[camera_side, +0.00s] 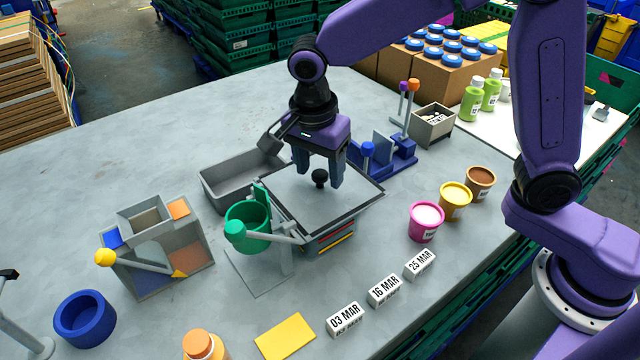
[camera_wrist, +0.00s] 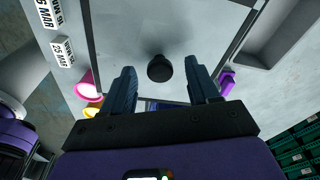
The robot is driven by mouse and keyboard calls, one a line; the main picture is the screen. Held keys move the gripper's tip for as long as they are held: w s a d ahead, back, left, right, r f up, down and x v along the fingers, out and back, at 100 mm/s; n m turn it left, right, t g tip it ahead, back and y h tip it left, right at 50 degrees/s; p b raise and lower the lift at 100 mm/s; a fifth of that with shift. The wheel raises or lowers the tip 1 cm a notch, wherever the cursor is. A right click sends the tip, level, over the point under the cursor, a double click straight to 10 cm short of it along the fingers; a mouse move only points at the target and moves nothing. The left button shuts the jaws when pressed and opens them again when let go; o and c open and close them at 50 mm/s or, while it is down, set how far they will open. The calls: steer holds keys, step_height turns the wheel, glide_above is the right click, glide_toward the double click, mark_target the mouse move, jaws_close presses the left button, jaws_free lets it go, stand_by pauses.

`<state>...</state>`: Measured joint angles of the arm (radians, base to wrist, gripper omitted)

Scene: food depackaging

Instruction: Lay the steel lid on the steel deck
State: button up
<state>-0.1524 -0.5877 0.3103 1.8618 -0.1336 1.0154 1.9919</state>
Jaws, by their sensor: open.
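The steel lid (camera_side: 300,205) is a flat grey square plate with a black knob (camera_side: 320,179) in its middle. It lies on top of a box with coloured strips (camera_side: 330,241) on its side. In the wrist view the lid (camera_wrist: 150,30) fills the upper middle, with the knob (camera_wrist: 160,70) between my fingertips. My gripper (camera_side: 320,176) is open, pointing down over the lid, a finger on either side of the knob. I cannot tell whether a finger touches it. The grey steel-looking deck (camera_side: 120,170) spreads around the box.
A grey tray (camera_side: 215,195) stands behind the lid. A green cup on a stand (camera_side: 247,228) is close at its front left, a blue fixture (camera_side: 392,160) at its back right. Tubs (camera_side: 425,222) and date blocks (camera_side: 385,290) stand to the right and front. The deck's far left is clear.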

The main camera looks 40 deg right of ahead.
steer(key=shift+f, duration=0.25)
jaws_close()
steer(key=shift+r, duration=0.15)
steer(key=shift+r, duration=0.55)
step_height(320, 180, up, 2)
steer(key=shift+r, duration=0.1)
steer(key=s+d+r, duration=0.7)
steer(key=s+r, duration=0.2)
steer(key=s, duration=0.3)
steer(key=shift+r, duration=0.25)
